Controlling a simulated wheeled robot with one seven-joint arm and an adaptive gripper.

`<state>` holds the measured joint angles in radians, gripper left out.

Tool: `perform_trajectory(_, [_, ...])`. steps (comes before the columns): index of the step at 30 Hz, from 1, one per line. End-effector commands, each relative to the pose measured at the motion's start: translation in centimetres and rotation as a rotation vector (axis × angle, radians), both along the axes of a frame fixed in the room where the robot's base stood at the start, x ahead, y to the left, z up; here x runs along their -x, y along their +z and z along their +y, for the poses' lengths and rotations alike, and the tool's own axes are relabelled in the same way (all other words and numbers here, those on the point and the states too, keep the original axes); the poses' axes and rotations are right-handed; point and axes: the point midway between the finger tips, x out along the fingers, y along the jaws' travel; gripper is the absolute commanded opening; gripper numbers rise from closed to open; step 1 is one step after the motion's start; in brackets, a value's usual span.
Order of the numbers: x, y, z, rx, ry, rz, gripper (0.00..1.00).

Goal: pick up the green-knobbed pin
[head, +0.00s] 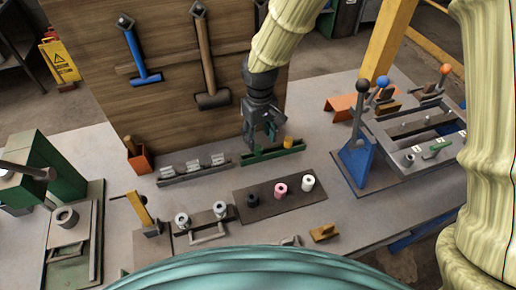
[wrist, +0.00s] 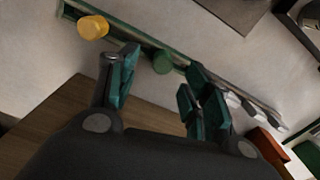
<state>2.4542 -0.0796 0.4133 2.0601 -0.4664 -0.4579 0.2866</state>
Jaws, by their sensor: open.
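The green-knobbed pin shows as a round dark green knob (wrist: 163,62) in the wrist view, standing at the green rack (wrist: 140,38). Its shaft is hidden. My gripper (wrist: 164,74) is open, and the knob appears in the gap between its fingertips, a little beyond them. No contact shows. In the head view my gripper (head: 262,138) points down over the green rack (head: 272,154). There I cannot make out the green knob, which the fingers seem to cover. A yellow knob (head: 289,142) sits on the same rack, and it also shows in the wrist view (wrist: 93,27).
A grey rack with white pieces (head: 194,169) lies left of the green one. A dark mat (head: 262,206) with black, pink and white rollers is in front. A blue bracket with levers (head: 358,155) stands right. A wooden tool board (head: 180,85) rises behind.

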Motion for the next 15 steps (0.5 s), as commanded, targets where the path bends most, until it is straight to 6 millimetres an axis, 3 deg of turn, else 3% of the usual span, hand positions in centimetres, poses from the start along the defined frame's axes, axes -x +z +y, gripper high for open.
perform_trajectory(5, [0.1,-0.8,0.2,0.001,0.002,0.003,0.49])
perform_trajectory(15, [0.1,-4.3,0.4,0.001,0.001,0.002,0.49])
